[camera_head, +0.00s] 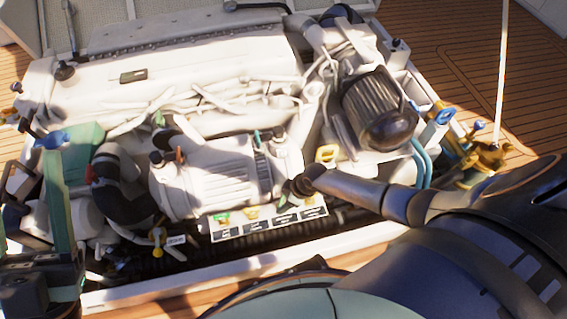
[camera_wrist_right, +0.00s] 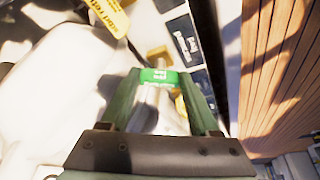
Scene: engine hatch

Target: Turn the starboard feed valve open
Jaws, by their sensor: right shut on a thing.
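I take this as the starboard feed valve; the tag's lettering is too small to read. The fingers hide most of the valve body.
The white engine (camera_head: 205,178) fills the hatch. A panel with dark labels (camera_head: 285,217) and small coloured handles lies at its front. A brass valve (camera_head: 487,157) with blue handles stands at the right. My dark arm covers the lower right. Wooden deck (camera_wrist_right: 280,60) is at right in the wrist view.

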